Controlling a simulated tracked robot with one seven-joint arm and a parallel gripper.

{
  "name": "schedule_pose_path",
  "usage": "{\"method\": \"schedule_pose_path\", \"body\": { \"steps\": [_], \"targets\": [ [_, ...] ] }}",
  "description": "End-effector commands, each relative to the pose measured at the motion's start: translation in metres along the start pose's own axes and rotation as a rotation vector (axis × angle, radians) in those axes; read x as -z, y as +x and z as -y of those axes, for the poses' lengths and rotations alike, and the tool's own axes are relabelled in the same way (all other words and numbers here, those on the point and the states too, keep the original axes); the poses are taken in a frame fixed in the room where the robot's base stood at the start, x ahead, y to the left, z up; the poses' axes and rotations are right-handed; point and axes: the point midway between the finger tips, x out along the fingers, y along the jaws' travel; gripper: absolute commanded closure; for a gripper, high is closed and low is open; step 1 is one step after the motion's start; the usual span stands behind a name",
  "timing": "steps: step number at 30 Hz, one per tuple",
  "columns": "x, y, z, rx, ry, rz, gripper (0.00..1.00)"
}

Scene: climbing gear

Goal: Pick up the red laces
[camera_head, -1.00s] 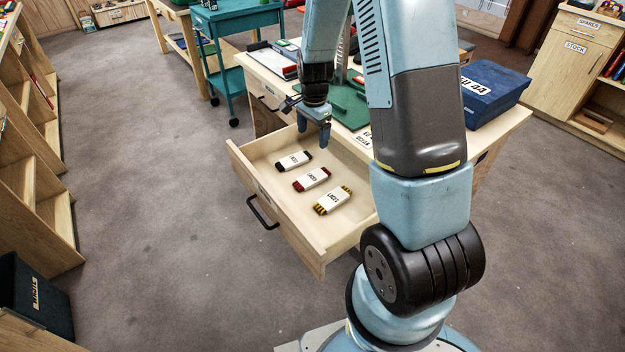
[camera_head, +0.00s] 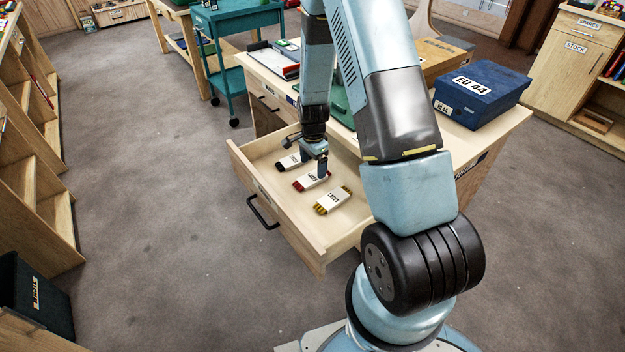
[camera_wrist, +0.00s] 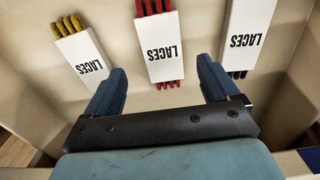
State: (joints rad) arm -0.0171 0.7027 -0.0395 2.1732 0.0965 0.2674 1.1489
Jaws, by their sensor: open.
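The red laces (camera_head: 312,180), wrapped in a white band, lie in the open drawer (camera_head: 262,190) between two other bundles. In the wrist view the red laces (camera_wrist: 161,48) show beyond my gripper, with red ends sticking out at both sides of the band. My gripper (camera_head: 318,166) is open, pointing down over the drawer at the red laces. In the wrist view my gripper (camera_wrist: 165,88) has its two blue fingers spread to either side of the near end of the red laces, with nothing held. I cannot tell its exact height above them.
Yellow laces (camera_head: 333,200) lie on the near side and black laces (camera_head: 290,161) on the far side, both close to the red ones. The drawer's walls surround them. A blue box (camera_head: 480,95) stands on the desk top.

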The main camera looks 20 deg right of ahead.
Motion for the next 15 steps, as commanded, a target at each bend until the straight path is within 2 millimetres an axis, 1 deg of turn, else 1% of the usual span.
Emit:
{"method": "schedule_pose_path", "body": {
  "steps": [5,15],
  "targets": [
    [0.000,0.008,0.000,-0.001,0.000,0.000,0.12],
    [0.000,0.046,0.004,-0.002,0.003,0.001,0.12]
  ]
}}
